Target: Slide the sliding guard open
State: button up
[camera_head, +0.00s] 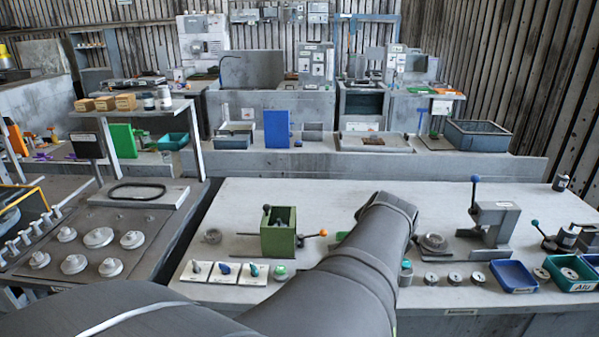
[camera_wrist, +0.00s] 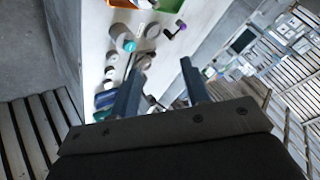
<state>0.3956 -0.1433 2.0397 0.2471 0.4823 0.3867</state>
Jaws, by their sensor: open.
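I cannot tell for certain which part is the sliding guard. A green box (camera_head: 279,238) stands on the pale front table, left of my arm, with a rod ending in an orange knob (camera_head: 323,233) at its right side. A blue upright panel (camera_head: 277,129) stands on the bench behind. My gripper (camera_wrist: 165,63) shows in the wrist view, open, with two dark blue fingers apart and nothing between them. Small parts on the table lie beyond the fingers. In the head view my arm hides the gripper and part of the table.
A press with a blue-knobbed lever (camera_head: 475,190) and a blue tray (camera_head: 513,276) stand to the right. Cards with small parts (camera_head: 224,271) lie at the table's front. A dark bench with round flanges (camera_head: 99,238) is at left. The table's back strip is mostly clear.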

jog(key=w+a+r+n+t, duration=0.1)
jog(key=w+a+r+n, duration=0.2)
jog(key=w, duration=0.5)
jog(key=n+y, duration=0.2)
jog(key=n, duration=0.9)
send_near(266, 207)
jog(key=shift+g, duration=0.3)
jog(key=x, duration=1.1)
jog(key=shift+w, duration=0.3)
jog(key=shift+r, duration=0.1)
